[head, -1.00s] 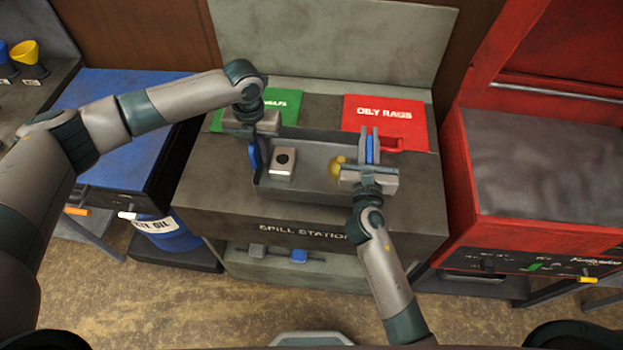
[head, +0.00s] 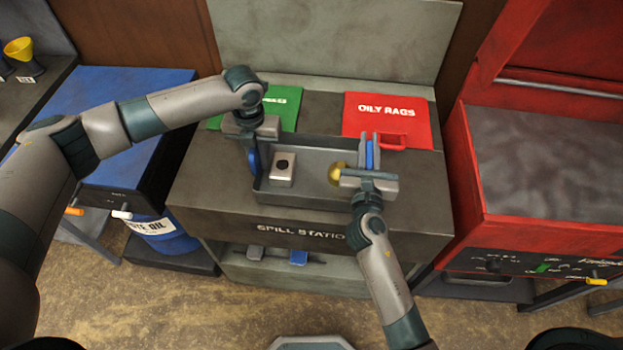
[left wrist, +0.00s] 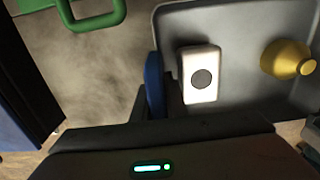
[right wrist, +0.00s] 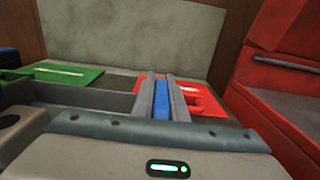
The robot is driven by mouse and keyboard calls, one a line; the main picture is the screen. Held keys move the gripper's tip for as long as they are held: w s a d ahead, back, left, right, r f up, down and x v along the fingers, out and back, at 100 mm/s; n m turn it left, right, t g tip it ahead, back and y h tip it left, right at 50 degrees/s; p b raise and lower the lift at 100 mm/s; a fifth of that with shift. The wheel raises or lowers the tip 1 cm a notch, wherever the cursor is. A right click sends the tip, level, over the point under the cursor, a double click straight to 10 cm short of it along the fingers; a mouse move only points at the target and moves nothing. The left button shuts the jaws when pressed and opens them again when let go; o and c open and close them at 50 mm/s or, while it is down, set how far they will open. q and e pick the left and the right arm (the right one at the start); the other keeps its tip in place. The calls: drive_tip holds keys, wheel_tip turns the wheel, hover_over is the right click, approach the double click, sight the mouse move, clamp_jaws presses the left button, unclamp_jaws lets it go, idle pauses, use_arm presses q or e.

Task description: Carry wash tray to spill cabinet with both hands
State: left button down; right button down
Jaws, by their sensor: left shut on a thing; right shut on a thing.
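The grey wash tray (head: 310,194) is at the spill station cabinet (head: 210,194), over its top; I cannot tell whether it touches. In it are a pale block with a dark round spot (head: 283,169) and a brass-coloured round part (head: 336,174). My left gripper (head: 254,160) is shut on the tray's left blue handle, which also shows in the left wrist view (left wrist: 154,85). My right gripper (head: 370,155) is shut on the right blue handle, seen between the fingers in the right wrist view (right wrist: 161,100). The tray looks about level.
A green lid (head: 285,110) and a red oily rags lid (head: 388,118) lie behind the tray. A red cabinet (head: 530,235) stands at right, a blue-topped bench (head: 120,95) at left. A blue waste oil drum (head: 165,235) is below. A grey panel rises behind.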

use_arm(q)
drive_tip(key=shift+a+f+b, duration=0.1)
drive_tip(key=shift+f+b, duration=0.25)
drive_tip(key=shift+f, duration=0.05)
use_arm(e)
drive_tip(key=shift+d+f, duration=0.1)
drive_tip(key=shift+f, duration=0.3)
use_arm(q)
drive_tip(key=c, duration=1.8)
unclamp_jaws()
drive_tip(key=shift+r, duration=0.1)
use_arm(e)
drive_tip(key=c, duration=1.8)
unclamp_jaws()
use_arm(q)
drive_tip(key=shift+o, duration=0.2)
use_arm(e)
drive_tip(key=shift+o, duration=0.2)
drive_tip(key=shift+r, duration=0.1)
use_arm(q)
drive_tip(key=shift+r, duration=0.2)
wheel_tip(320, 180, up, 12)
drive_tip(key=shift+f, duration=0.15)
use_arm(e)
drive_tip(key=shift+s, duration=0.2)
drive_tip(key=s+a, duration=0.1)
drive_tip(key=s, duration=1)
drive_tip(key=shift+s+a, duration=0.3)
drive_tip(key=shift+a, duration=0.1)
